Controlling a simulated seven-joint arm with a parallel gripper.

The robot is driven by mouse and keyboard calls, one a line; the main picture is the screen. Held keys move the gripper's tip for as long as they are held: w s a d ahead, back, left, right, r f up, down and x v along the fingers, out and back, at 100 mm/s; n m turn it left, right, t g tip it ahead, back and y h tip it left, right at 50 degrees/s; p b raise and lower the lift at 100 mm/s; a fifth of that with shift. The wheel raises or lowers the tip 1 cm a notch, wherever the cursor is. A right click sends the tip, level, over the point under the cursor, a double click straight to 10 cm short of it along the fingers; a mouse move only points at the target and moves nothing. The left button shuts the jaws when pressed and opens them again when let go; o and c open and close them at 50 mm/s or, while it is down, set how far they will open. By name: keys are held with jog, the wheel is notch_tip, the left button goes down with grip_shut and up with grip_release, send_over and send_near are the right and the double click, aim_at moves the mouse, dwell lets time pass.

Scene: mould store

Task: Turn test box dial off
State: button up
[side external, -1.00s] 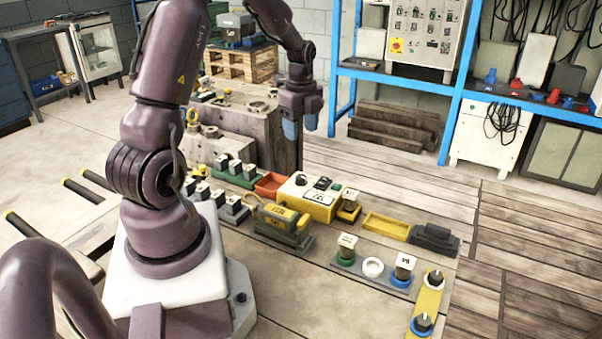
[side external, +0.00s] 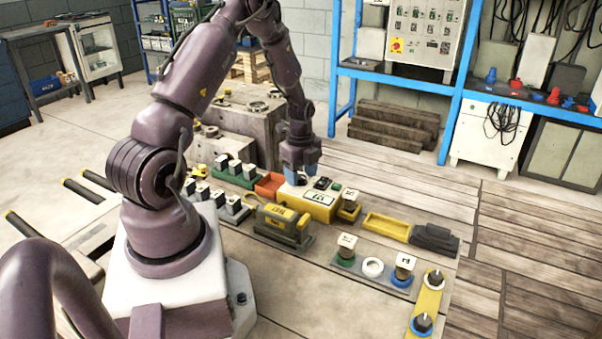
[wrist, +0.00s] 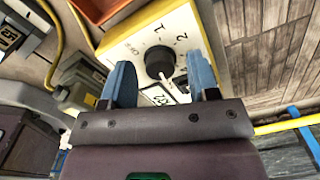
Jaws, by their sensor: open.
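The test box (side external: 312,207) is yellow with a white top and stands on the bench in the side view. In the wrist view its top (wrist: 140,42) carries a round black dial (wrist: 159,60), with OFF, 1 and 2 marked around it. The dial's exact setting is hard to read. My gripper (side external: 299,180) points down over the box's left end. In the wrist view my gripper's blue fingers (wrist: 161,75) are open, one on each side of the dial, with gaps between them and it. In the side view the dial is hidden by the fingers.
An orange tray (side external: 270,185) lies left of the box. A yellow-and-grey unit (side external: 283,221) stands in front of it, and a yellow tray (side external: 387,227) lies to the right. A yellow cable (wrist: 58,50) runs beside the box in the wrist view.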

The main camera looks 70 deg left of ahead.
jog(key=c, duration=0.9)
jog(key=shift+c, duration=0.2)
